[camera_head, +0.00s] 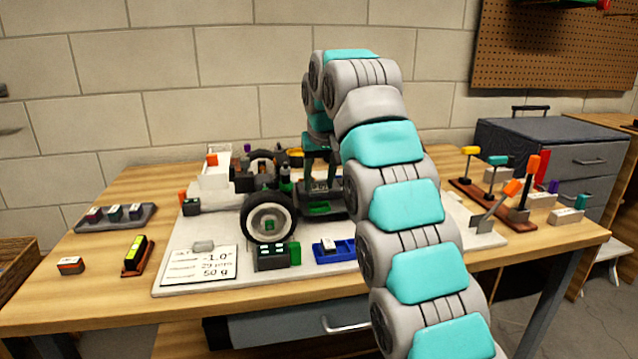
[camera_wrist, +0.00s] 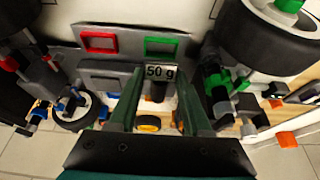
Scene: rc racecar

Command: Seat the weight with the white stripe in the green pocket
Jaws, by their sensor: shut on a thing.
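My gripper (camera_wrist: 160,75) is shut on a small block marked "50 g" (camera_wrist: 160,71), held between its dark green fingers in the wrist view. I cannot make out a white stripe on it. The green pocket (camera_wrist: 160,46), a green-rimmed recess in a grey plate, lies just beyond the block in that view, with bare plate between them in the picture. Whether they touch is unclear. In the head view my gripper (camera_head: 320,165) points down over the car chassis, with the green pocket (camera_head: 318,208) below it, partly in shadow.
A red-rimmed pocket (camera_wrist: 100,42) lies left of the green one. A large wheel (camera_head: 268,222) stands close to the gripper. A grey tray with several small weights (camera_head: 115,217), a blue tray (camera_head: 345,252), a card (camera_head: 200,265) and a lever stand (camera_head: 480,195) are around the car.

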